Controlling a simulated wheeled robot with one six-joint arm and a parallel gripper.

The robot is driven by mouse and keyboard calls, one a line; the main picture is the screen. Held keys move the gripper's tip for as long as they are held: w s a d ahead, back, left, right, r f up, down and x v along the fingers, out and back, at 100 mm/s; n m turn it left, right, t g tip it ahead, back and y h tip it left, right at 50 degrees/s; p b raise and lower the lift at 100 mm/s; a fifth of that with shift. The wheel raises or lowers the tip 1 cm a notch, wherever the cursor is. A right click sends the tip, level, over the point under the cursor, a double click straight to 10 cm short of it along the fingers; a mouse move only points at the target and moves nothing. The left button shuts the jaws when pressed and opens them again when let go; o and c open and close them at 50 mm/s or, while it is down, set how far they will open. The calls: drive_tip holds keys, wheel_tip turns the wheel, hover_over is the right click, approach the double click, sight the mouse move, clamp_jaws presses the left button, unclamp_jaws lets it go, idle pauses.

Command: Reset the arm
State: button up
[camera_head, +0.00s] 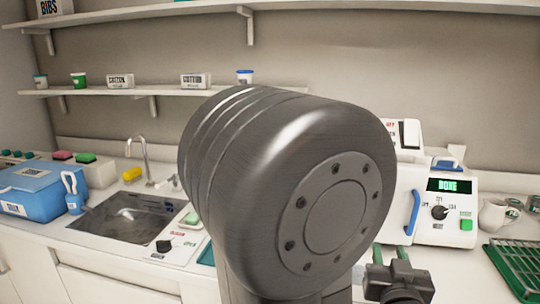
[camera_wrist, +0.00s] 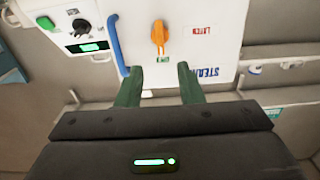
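My gripper (camera_wrist: 158,72) shows in the wrist view as two green fingers standing apart, with nothing between them. It is open and empty. In the head view my gripper (camera_head: 391,254) is low and right of centre, its green fingertips pointing up in front of the white machine (camera_head: 436,178). A large dark joint of my arm fills the middle of the head view and hides part of the counter and the machine's left side. In the wrist view the machine (camera_wrist: 200,40) appears upside down, with an orange knob (camera_wrist: 159,36) and a blue handle (camera_wrist: 117,45) beyond the fingers.
A sink (camera_head: 130,217) with a tap (camera_head: 143,150) is at the left, beside a blue box (camera_head: 38,190). A green rack (camera_head: 518,266) and a white jug (camera_head: 493,214) stand at the right. Wall shelves (camera_head: 110,92) run behind, holding small cups and boxes.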

drive_tip(key=x, duration=1.1)
drive_tip(key=shift+w, duration=0.2)
drive_tip(key=shift+s+d, duration=0.15)
drive_tip(key=v, duration=1.4)
drive_tip(key=w+d+n+p, duration=0.3)
drive_tip(key=w+n, duration=0.5)
drive_tip(key=w, duration=0.6)
drive_tip(key=shift+n, duration=0.4)
idle(0.8)
